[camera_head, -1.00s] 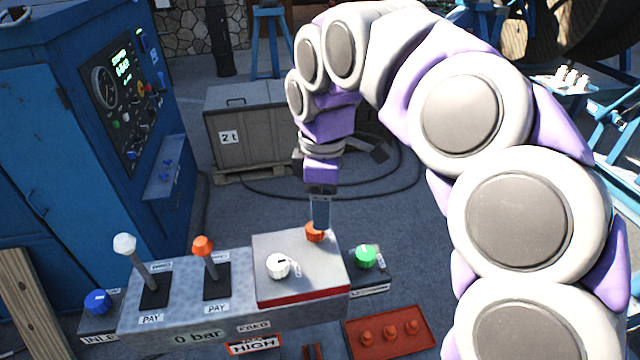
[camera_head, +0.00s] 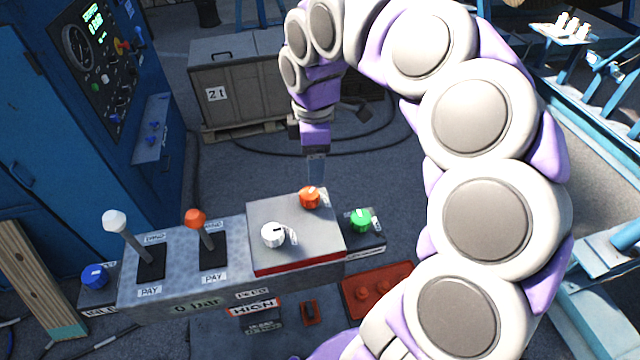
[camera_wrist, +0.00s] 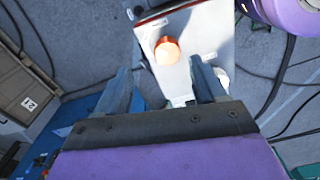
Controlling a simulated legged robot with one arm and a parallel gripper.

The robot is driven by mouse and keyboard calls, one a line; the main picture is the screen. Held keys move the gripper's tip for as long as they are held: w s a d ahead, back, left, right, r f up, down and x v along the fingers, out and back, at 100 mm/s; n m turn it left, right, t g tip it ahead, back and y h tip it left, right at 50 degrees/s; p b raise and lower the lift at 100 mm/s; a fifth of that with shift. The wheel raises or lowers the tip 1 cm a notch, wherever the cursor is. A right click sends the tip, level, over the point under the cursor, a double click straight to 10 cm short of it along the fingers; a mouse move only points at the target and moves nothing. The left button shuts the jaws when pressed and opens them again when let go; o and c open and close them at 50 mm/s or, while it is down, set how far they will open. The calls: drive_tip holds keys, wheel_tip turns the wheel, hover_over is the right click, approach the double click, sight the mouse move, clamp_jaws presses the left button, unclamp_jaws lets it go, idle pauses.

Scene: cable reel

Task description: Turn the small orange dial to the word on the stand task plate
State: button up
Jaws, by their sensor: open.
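The small orange dial (camera_head: 310,198) sits on the back right of the light grey box top (camera_head: 268,250). It also shows in the wrist view (camera_wrist: 167,51), beyond and between my fingertips. A small white label lies beside it, too small to read. My gripper (camera_head: 316,178) points down just behind the dial. In the wrist view my gripper (camera_wrist: 166,78) has its two fingers spread apart with nothing between them. I cannot tell whether a finger touches the dial. The task plate (camera_head: 254,307) on the front of the stand reads HIGH.
A white dial (camera_head: 272,235) is on the same box top. A green knob (camera_head: 360,220) stands to the right. An orange-topped lever (camera_head: 200,225), a white-topped lever (camera_head: 125,230) and a blue knob (camera_head: 95,276) are to the left. A red tray (camera_head: 375,290) lies below.

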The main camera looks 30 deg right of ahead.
sight(314, 190)
drive_tip(key=a+f, duration=0.1)
drive_tip(key=f, duration=0.1)
drive_tip(key=a+f, duration=0.1)
drive_tip(key=f, duration=0.1)
drive_tip(key=a+f, duration=0.1)
drive_tip(key=f, duration=0.1)
drive_tip(key=shift+s+a, duration=0.25)
drive_tip(key=shift+a, duration=0.1)
drive_tip(key=d+f, duration=0.2)
drive_tip(key=shift+w+d, duration=0.15)
drive_tip(key=shift+d, duration=0.15)
drive_tip(key=shift+w+d+f, duration=0.1)
drive_tip(key=shift+d+f, duration=0.1)
drive_tip(key=shift+d, duration=0.1)
drive_tip(key=shift+a, duration=0.65)
drive_tip(key=shift+c, duration=0.2)
drive_tip(key=shift+a+r, duration=0.15)
drive_tip(key=shift+a, duration=0.45)
drive_tip(key=c, duration=0.3)
drive_tip(key=shift+d, duration=0.55)
drive_tip(key=c, duration=0.5)
drive_tip(key=shift+d, duration=0.1)
drive_tip(key=shift+c, duration=1.1)
